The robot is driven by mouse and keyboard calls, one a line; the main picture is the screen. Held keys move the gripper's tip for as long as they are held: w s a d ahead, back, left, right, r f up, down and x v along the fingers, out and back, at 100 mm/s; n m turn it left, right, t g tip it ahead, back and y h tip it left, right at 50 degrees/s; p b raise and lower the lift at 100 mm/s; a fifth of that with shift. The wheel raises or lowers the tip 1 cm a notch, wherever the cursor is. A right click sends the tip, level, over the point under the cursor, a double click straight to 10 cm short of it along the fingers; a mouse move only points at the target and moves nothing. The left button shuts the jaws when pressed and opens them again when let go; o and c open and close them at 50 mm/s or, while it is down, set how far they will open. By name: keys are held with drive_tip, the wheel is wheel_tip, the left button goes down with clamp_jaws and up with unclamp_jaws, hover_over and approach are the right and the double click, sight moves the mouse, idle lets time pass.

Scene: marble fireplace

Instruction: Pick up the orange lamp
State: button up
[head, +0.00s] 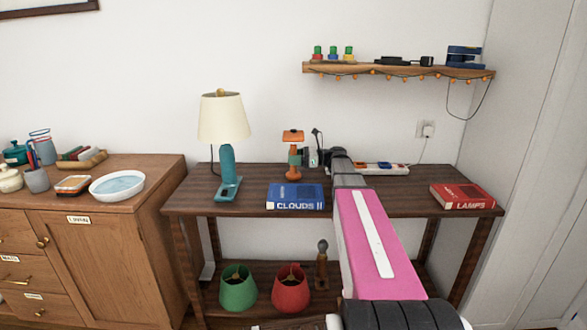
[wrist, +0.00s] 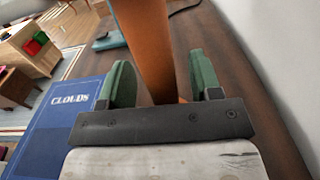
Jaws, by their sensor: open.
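The orange lamp (head: 293,136) stands upright on the dark wooden table, with a small orange shade and a round orange base. In the wrist view its orange stem (wrist: 145,40) rises between my gripper's two green fingers (wrist: 163,78). My gripper (head: 300,158) reaches in from the right at the lamp's mid-height in the head view. Its fingers are apart, one on each side of the stem, with a visible gap at least on the left. A finger partly hides the stem in the head view.
A blue "CLOUDS II" book (head: 296,196) lies in front of the lamp. A teal lamp with a cream shade (head: 223,119) stands to the left. A red book (head: 462,196) lies at the table's right end. A shelf (head: 400,70) hangs above.

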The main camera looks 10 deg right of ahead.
drive_tip(key=shift+w+a, duration=0.2)
drive_tip(key=shift+a, duration=0.7)
clamp_jaws()
